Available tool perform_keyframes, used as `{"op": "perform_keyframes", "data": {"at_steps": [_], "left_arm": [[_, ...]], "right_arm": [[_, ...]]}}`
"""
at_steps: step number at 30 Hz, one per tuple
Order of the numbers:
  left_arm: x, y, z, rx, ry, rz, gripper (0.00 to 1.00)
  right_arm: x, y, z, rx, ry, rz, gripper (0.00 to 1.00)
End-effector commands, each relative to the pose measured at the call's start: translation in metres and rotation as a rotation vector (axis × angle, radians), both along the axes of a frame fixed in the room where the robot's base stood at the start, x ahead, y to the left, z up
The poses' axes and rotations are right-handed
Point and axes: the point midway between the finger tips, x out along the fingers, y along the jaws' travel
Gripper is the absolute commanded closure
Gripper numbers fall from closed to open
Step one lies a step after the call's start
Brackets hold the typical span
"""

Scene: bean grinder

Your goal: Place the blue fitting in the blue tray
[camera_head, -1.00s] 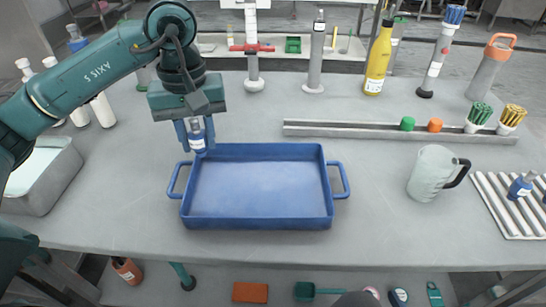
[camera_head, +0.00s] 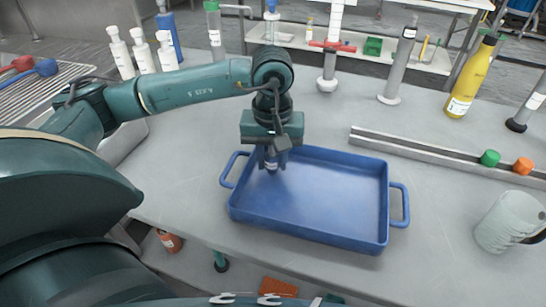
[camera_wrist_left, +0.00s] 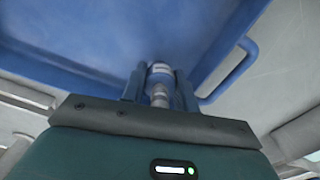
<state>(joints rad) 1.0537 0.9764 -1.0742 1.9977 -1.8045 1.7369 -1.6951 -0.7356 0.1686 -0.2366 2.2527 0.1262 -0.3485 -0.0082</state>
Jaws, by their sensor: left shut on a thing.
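The blue tray (camera_head: 318,200) lies on the grey table, with a handle at each end. My left gripper (camera_head: 272,163) points down at the tray's back left corner, inside or just over the rim. It is shut on the blue fitting (camera_head: 271,166), which has a white label band and is mostly hidden between the fingers. The left wrist view shows the fitting (camera_wrist_left: 161,74) between the fingers (camera_wrist_left: 160,88), with the tray (camera_wrist_left: 95,35) beyond it. I cannot tell whether the fitting touches the tray. My right gripper is not in view.
A clear mug (camera_head: 505,222) stands at the right, near a grey rail (camera_head: 410,151) with green (camera_head: 490,158) and orange (camera_head: 523,166) pieces. White bottles (camera_head: 143,50) and a yellow bottle (camera_head: 470,78) stand at the back. The tray interior looks empty and the table around it is mostly clear.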

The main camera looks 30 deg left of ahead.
Motion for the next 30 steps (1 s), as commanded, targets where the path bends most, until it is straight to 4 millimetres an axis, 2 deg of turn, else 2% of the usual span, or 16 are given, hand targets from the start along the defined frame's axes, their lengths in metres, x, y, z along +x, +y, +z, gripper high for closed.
{"op": "perform_keyframes", "data": {"at_steps": [10,11,18,26,29,30], "left_arm": [[0.000,0.000,-0.006,-0.001,-0.003,0.000,0.93],[0.000,0.000,-0.006,0.000,-0.002,0.000,0.70],[0.000,0.000,-0.004,0.000,-0.002,0.000,0.50],[0.000,0.000,-0.003,0.000,-0.002,0.000,0.49],[0.000,0.000,0.002,-0.001,-0.003,0.000,0.49],[0.001,0.000,0.006,-0.001,-0.004,0.000,0.49]], "right_arm": [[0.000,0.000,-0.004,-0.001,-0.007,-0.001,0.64],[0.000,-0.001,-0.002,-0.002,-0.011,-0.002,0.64],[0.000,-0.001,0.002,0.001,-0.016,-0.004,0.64],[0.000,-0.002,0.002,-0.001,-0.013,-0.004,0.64],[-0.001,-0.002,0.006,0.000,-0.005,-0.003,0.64],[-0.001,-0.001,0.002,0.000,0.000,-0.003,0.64]]}}
